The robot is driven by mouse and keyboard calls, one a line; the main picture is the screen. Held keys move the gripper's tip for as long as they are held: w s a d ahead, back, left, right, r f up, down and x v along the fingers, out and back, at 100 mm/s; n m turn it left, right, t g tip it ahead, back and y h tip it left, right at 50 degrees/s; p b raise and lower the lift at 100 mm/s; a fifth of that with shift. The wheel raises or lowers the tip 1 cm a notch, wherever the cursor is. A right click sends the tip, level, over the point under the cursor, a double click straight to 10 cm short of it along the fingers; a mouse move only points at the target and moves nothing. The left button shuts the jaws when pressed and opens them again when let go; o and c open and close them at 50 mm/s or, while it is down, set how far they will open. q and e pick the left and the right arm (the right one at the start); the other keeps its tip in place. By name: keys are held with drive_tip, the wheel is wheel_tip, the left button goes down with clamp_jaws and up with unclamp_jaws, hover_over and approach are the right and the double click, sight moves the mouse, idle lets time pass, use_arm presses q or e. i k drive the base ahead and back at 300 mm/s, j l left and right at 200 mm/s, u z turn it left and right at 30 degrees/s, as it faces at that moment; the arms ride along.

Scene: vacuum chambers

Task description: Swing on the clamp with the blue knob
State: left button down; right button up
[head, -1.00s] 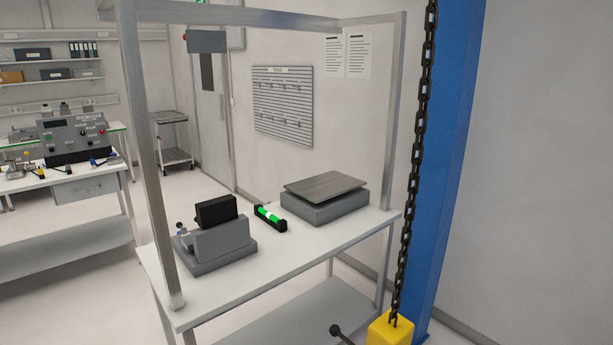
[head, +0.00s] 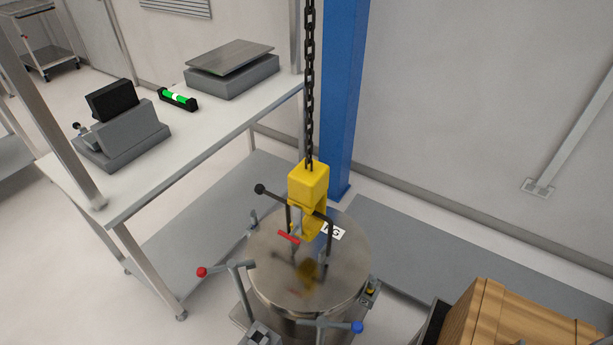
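The clamp with the blue knob (head: 357,327) is at the near side of the round metal chamber, low in the head view. Its grey arm (head: 325,323) runs roughly sideways by the near rim of the lid (head: 265,265), with the blue knob at the right end. I cannot tell whether it presses on the lid. The lid lies on the chamber and has a dark handle frame on top. A clamp with a red knob (head: 203,272) stands at the left, its arm above the rim. Neither of my grippers is in view.
A yellow hoist hook block (head: 308,186) hangs on a black chain (head: 309,90) over the lid, by the handle. A black ball lever (head: 259,189) sticks out left. A workbench (head: 200,130) stands left, a blue column (head: 345,100) behind, a wooden crate (head: 520,315) at lower right.

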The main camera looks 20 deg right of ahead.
sight(322, 323)
drive_tip(key=z, duration=0.75)
drive_tip(key=k+j+u, duration=0.15)
drive_tip(key=k+u, duration=0.15)
drive_tip(key=k, duration=0.3)
